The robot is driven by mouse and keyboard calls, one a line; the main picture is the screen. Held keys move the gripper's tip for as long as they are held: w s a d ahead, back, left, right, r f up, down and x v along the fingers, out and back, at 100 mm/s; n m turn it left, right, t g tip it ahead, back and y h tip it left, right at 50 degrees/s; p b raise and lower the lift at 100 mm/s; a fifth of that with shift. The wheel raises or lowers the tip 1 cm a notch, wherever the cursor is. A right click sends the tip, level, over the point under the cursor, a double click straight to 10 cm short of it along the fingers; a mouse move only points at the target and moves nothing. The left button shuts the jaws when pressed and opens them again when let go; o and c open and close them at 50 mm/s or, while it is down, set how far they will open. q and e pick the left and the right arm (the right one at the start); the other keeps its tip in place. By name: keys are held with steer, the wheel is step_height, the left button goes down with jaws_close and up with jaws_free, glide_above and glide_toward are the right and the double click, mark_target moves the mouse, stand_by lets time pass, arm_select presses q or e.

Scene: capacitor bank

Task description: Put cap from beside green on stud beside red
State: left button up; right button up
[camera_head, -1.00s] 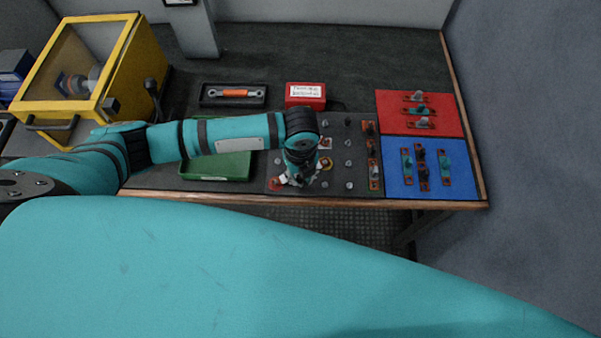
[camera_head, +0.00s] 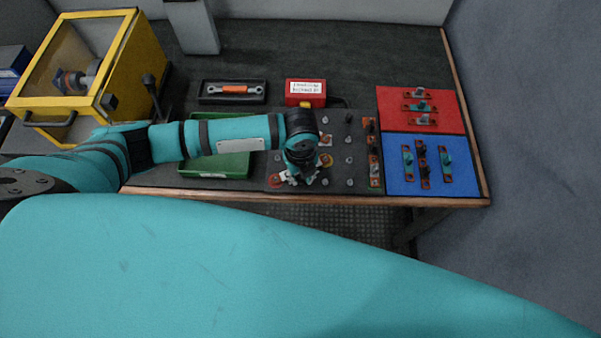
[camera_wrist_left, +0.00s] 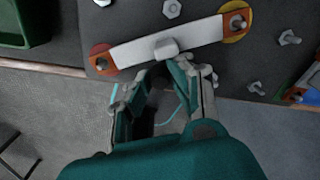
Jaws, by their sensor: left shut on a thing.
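My left gripper (camera_head: 300,180) points down at the front of the dark stud board (camera_head: 337,185). In the left wrist view the fingers (camera_wrist_left: 165,75) are shut at the middle block of a pale bar with orange ends (camera_wrist_left: 195,35). A stud shows through each end. The red disc also shows in the head view (camera_head: 275,181), left of the gripper. I cannot tell whether the bar is seated or slightly raised. My right gripper is not in view.
A green tray (camera_head: 205,168) lies left of the board, partly under my arm. Red (camera_head: 392,97) and blue (camera_head: 400,186) mats with several parts lie right. A labelled red box (camera_head: 305,101) and a wrench tray (camera_head: 204,98) are behind. A yellow-framed case (camera_head: 112,75) stands left.

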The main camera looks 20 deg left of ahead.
arm_select(q)
steer(key=shift+s+f, duration=0.15)
steer(key=shift+f, duration=0.05)
stand_by(0.7)
steer(key=o, duration=0.8)
steer(key=shift+r, duration=0.3)
step_height(320, 180, up, 11)
steer(key=shift+r, duration=0.2)
